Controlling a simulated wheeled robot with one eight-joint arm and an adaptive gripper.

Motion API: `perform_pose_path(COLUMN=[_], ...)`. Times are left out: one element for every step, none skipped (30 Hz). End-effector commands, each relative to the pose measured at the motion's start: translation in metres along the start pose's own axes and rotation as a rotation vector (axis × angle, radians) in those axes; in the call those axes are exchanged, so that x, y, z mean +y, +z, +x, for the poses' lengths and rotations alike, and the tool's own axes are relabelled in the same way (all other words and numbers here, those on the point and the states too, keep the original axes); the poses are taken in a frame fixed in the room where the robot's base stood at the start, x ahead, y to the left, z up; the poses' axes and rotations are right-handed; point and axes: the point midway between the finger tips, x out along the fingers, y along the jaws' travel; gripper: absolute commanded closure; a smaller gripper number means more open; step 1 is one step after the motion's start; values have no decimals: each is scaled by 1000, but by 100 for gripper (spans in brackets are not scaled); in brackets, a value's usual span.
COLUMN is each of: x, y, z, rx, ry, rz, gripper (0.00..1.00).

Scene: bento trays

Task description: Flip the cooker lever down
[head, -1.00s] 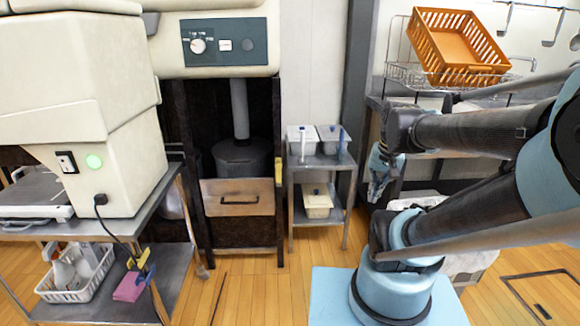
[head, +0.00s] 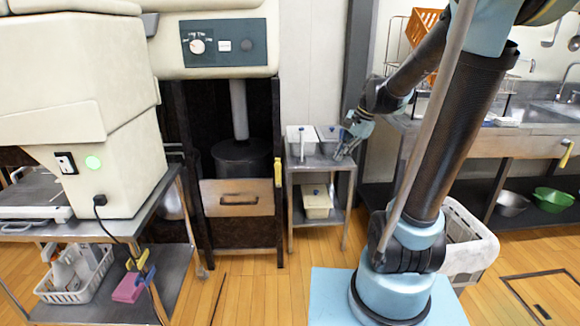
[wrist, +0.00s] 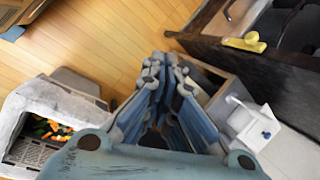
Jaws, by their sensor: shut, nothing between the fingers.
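The cooker (head: 190,215) is a tall dark frame under a cream housing, with a pot inside and a wooden front panel. A small yellow lever (head: 278,172) stands out on its right front post. A yellow lever-like piece also shows at the upper right of the wrist view (wrist: 245,44), on a dark bar. My gripper (head: 342,155) is to the right of the lever, over the small side stand, apart from the lever. In the wrist view its blue fingers (wrist: 158,62) are together with nothing in them.
A small steel stand (head: 320,165) with white lidded containers (head: 300,141) is right of the cooker. A cream machine (head: 85,120) stands at the left. A white crate (head: 465,240) sits on the floor at right.

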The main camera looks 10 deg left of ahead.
Motion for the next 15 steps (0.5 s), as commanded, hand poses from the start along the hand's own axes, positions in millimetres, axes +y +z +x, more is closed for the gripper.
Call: perform_pose_path(x=[-11, -16, -24, -29, -35, -42, -48, -53, -60, -66, -71, -78, -83, -88, -95], y=[-3, -5, -7, -8, -10, -12, -13, -14, -16, -18, -19, -21, -22, -24, -25], z=[3, 4, 7, 9, 11, 13, 16, 18, 21, 24, 26, 30, 32, 35, 39], rx=[-13, -20, -30, -38, -46, -56, -65, -73, -84, -92, -100, -112, -120, -128, -140], ry=[-5, -8, -11, -14, -16, -18, -20, -22, -24, -25, -26, -27, -27, -28, -28], rz=[30, 50, 77, 98, 117, 144, 164, 184, 211, 230, 251, 277, 296, 316, 343], gripper=[100, 100, 100, 100, 100, 100, 100, 100, 100, 100, 100, 100, 100, 100, 100])
